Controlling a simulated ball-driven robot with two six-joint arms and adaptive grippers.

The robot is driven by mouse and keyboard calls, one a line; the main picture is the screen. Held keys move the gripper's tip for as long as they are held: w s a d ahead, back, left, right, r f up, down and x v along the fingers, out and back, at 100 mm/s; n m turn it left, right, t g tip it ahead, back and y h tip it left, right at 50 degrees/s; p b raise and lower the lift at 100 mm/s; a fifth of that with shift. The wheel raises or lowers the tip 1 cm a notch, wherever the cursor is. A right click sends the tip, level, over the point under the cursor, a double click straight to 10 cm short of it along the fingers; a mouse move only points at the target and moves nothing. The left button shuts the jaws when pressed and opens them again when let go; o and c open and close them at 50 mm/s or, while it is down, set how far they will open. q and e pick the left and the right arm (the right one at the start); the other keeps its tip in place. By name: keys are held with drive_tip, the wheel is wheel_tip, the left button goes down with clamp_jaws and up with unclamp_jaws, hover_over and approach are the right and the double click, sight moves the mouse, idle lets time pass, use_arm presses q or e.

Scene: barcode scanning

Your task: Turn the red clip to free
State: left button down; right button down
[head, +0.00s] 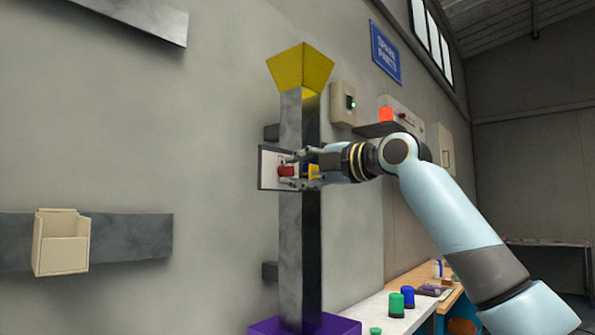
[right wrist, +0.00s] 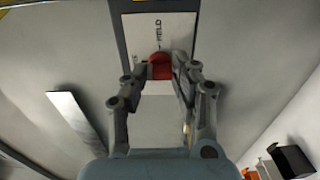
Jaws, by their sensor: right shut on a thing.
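The red clip (head: 286,171) sits on a white panel (head: 268,180) fixed to the grey post (head: 301,245). The fingers hide part of the panel, so any other label cannot be read. My left gripper is in neither view.
A yellow part (head: 313,171) shows beside my gripper at the post. The post has a yellow top (head: 301,68) and purple base (head: 330,324). A beige bin (head: 62,255) hangs at left. Green (head: 396,305) and blue (head: 408,297) objects stand on the white table (head: 372,318).

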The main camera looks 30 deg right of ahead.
drive_tip(key=c, duration=1.1)
unclamp_jaws()
drive_tip(key=shift+o, duration=0.2)
drive_tip(key=v, duration=1.2)
drive_tip(key=shift+a, duration=0.1)
